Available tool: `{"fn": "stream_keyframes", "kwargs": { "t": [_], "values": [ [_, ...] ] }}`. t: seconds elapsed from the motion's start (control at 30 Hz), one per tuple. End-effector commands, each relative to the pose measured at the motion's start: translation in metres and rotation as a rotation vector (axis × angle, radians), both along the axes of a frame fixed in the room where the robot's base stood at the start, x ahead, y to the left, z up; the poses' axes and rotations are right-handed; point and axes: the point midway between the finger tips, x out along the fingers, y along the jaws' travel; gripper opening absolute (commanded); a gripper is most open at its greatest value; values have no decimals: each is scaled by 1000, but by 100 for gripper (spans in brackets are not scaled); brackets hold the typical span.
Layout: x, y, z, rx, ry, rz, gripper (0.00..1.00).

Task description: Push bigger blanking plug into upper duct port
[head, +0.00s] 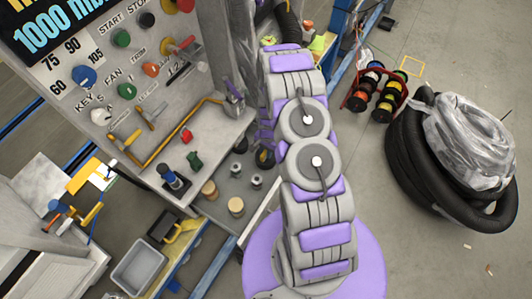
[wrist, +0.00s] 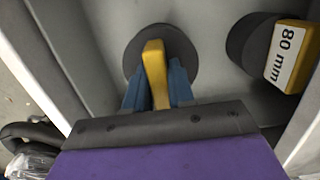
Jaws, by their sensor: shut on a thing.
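In the wrist view my gripper (wrist: 156,75) has its two blue fingers shut on the yellow handle (wrist: 154,60) of a plug. The handle is seen edge-on. A round dark grey face (wrist: 182,45) lies directly behind it; I cannot tell how far it is seated, or whether this is the bigger plug. To the right is a second dark round plug (wrist: 246,42) with a yellow handle labelled "80 mm" (wrist: 288,55); it stands apart from my fingers. Neither plug is clearly visible in the head view, where my arm hides the gripper.
A panel with knobs and switches (head: 125,65) stands at left in the head view, above a shelf with small parts (head: 236,205). A grey bin (head: 138,266) sits below.

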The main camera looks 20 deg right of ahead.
Motion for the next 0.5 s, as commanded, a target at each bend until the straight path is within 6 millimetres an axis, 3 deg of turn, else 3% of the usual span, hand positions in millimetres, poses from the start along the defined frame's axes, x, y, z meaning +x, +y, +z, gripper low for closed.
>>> {"fn": "stream_keyframes", "kwargs": {
  "t": [0.5],
  "values": [
    [2,-1,86,-1,-4,0,0]
  ]
}}
